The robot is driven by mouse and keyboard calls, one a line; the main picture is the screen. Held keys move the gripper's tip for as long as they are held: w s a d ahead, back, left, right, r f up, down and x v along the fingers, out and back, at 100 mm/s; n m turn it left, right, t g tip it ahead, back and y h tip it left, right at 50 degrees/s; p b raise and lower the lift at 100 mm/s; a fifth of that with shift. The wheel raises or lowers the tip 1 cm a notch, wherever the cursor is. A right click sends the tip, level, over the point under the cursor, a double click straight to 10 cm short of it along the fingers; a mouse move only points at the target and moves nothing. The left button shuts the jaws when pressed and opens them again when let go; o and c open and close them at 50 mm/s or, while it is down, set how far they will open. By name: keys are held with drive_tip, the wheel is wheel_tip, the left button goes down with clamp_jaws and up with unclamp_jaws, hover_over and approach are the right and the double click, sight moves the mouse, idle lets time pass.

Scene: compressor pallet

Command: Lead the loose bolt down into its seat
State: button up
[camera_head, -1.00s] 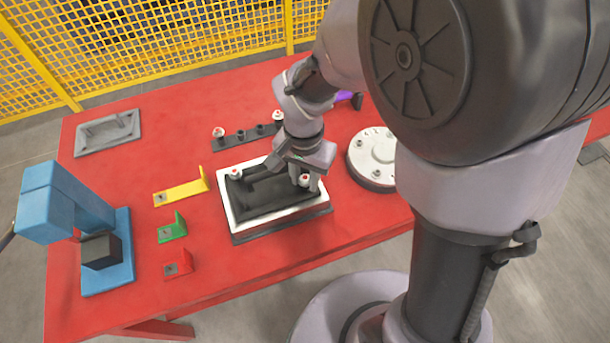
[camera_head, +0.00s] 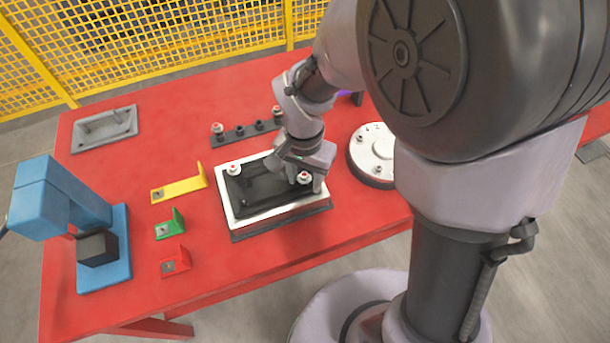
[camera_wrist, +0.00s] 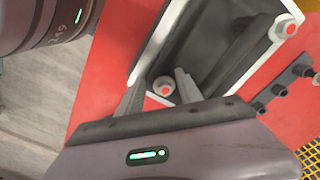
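A bolt with a white head and red centre (camera_head: 304,177) stands at the near right corner of the black part in a white-rimmed tray (camera_head: 228,208). My gripper (camera_head: 309,183) is right over this corner, its fingers pointing down. In the wrist view the bolt head (camera_wrist: 163,87) shows between the two spread fingertips (camera_wrist: 160,78), with small gaps on both sides. The bolt's shank and seat are hidden, so I cannot tell how deep it sits. A second similar bolt (camera_head: 234,169) is at the tray's far left corner and also shows in the wrist view (camera_wrist: 284,29).
A dark rack (camera_head: 240,137) with red-topped bolts lies behind the tray. A round white-topped disc (camera_head: 371,150) is close on the right. Yellow (camera_head: 180,189), green (camera_head: 170,228) and red (camera_head: 175,263) brackets and a blue stand (camera_head: 120,260) are on the left.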

sight(304, 178)
drive_tip(key=shift+w+r, duration=0.1)
drive_tip(key=shift+r, duration=0.05)
wheel_tip(304, 178, up, 17)
drive_tip(key=p, duration=0.8)
drive_tip(key=shift+a+r, duration=0.1)
